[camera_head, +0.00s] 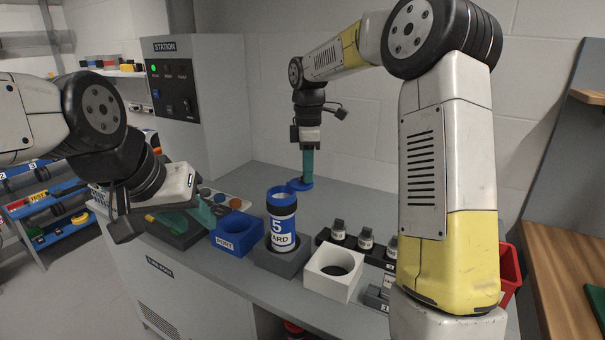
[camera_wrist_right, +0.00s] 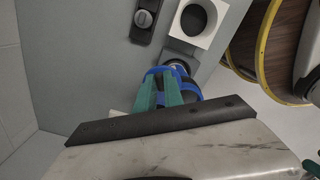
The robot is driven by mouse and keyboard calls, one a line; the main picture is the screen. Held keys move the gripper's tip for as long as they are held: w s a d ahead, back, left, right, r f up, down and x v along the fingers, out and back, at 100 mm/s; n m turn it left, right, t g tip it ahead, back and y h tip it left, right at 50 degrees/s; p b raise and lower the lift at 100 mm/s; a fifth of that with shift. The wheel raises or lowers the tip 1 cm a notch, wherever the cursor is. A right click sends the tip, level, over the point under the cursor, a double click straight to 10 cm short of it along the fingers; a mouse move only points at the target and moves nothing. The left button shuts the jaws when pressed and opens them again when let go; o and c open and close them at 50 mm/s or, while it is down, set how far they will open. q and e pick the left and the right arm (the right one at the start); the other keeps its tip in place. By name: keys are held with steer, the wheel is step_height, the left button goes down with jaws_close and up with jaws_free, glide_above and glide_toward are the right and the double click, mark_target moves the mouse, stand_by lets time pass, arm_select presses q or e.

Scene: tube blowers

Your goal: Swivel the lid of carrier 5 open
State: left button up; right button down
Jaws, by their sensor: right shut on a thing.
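Carrier 5 (camera_head: 282,238) is a blue and white tube with a "5" on its label. It stands upright in a dark grey block (camera_head: 266,262) on the bench. Its blue lid (camera_head: 300,186) shows beside and behind the top rim, swung off to one side; the rim looks at least partly uncovered. My right gripper (camera_head: 307,174) points down with green fingers shut on the lid. In the right wrist view the fingers (camera_wrist_right: 160,92) hide part of the blue lid and carrier top. My left gripper (camera_head: 191,216) is open and empty, left of the carrier.
A blue PORT block (camera_head: 236,233) stands left of the carrier, a white block with a round hole (camera_head: 333,276) right of it. A dark rack with several small bottles (camera_head: 340,238) stands behind. The grey STATION cabinet (camera_head: 195,85) is at the back left.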

steer(key=shift+w+n, duration=0.45)
steer(key=shift+n, duration=0.55)
steer(key=c, duration=1.4)
jaws_free()
steer(key=shift+c, duration=0.2)
steer(key=shift+r, duration=0.15)
step_height(320, 180, up, 8)
steer(key=shift+f, duration=0.2)
